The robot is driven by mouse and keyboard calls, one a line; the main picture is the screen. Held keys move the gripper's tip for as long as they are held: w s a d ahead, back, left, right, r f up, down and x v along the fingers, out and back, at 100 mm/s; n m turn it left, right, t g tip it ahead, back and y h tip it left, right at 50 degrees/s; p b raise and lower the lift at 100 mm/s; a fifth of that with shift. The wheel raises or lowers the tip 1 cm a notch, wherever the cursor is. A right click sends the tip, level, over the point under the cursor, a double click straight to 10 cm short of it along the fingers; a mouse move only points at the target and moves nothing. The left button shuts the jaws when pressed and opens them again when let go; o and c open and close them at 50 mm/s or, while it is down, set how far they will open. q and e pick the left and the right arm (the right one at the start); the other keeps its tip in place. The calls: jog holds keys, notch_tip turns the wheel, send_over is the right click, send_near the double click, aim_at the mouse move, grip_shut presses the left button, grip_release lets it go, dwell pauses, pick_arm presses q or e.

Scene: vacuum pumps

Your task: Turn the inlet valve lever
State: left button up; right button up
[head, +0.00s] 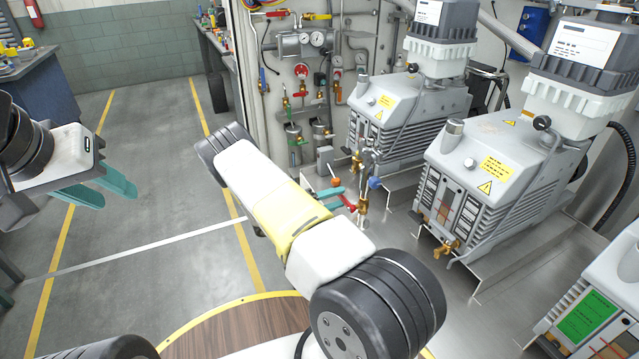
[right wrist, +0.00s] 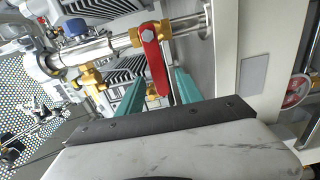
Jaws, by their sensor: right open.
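The red valve lever (right wrist: 153,68) sits on a brass valve body (right wrist: 150,32) in the right wrist view, on a metal pipe. My right gripper (right wrist: 159,78) is open. Its two teal fingers lie on either side of the lever's free end in the picture, with gaps visible on both sides; I cannot tell how deep the lever lies between them. In the head view the red lever (head: 348,203) shows small beside the brass fitting, partly hidden by the right gripper. My left gripper (head: 114,200) is open and empty over the floor, far from the valve.
Grey vacuum pumps (head: 500,165) stand on a metal bench (head: 410,265) to the right. A blue knob (head: 375,183) and an orange knob (head: 336,182) are close to the valve. A gauge panel (head: 300,45) stands behind. The floor at the left is clear.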

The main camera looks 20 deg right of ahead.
jog(key=shift+a, duration=0.35)
jog(key=a, duration=0.6)
jog(key=shift+s, duration=0.3)
